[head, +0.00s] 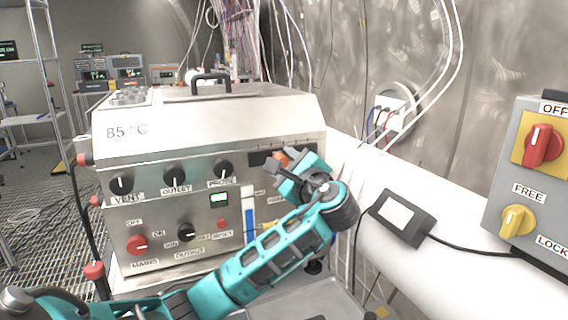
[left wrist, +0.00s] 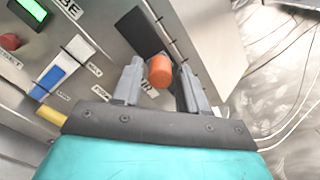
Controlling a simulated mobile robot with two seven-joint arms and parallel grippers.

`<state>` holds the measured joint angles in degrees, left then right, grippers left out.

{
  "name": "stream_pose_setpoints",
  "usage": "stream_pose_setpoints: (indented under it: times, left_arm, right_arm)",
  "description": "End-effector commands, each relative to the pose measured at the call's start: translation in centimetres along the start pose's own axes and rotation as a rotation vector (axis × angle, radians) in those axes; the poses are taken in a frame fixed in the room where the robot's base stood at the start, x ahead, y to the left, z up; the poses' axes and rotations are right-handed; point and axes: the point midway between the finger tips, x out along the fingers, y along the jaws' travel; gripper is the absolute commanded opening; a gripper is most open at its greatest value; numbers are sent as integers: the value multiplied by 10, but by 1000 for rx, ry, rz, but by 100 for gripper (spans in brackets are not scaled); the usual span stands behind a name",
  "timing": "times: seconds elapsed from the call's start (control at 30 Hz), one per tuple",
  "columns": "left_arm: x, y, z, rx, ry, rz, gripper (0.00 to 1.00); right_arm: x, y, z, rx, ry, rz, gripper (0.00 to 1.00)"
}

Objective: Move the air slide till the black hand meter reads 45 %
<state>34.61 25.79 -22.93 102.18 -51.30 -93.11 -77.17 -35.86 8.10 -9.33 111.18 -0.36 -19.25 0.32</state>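The orange knob of the air slide (head: 281,159) stands in a black slot plate (head: 258,157) at the upper right of the steel cabinet's front. It shows larger in the left wrist view (left wrist: 160,70). My left gripper (head: 284,164) is at the knob, with its grey fingers apart on either side of it. In the left wrist view the gripper (left wrist: 159,75) shows a gap between knob and right finger; contact with the left finger cannot be told. The black hand meter (head: 397,214) lies on the white pipe; its pale screen is unreadable. My right gripper is not in view.
The steel cabinet (head: 220,115) carries several black dials, a green display (head: 219,199) and a red mains knob (head: 137,244). A blue-and-white gauge (head: 250,215) is beside my left forearm. A grey switch box (head: 519,190) stands at right. The white pipe (head: 470,265) runs along the wall.

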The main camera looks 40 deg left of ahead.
Motion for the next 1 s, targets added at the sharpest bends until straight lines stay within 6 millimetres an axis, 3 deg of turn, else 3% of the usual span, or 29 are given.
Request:
stream_pose_setpoints:
  times: [0.1, 0.47, 1.0]
  left_arm:
    - [0, 0, 0, 0, -1, 0, 53]
    - [-10, 0, 0, 0, 0, -1, 53]
    - [-115, 0, -1, 0, 3, 0, 53]
  right_arm:
    - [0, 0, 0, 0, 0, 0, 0]
    - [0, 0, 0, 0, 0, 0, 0]
    - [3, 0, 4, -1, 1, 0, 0]
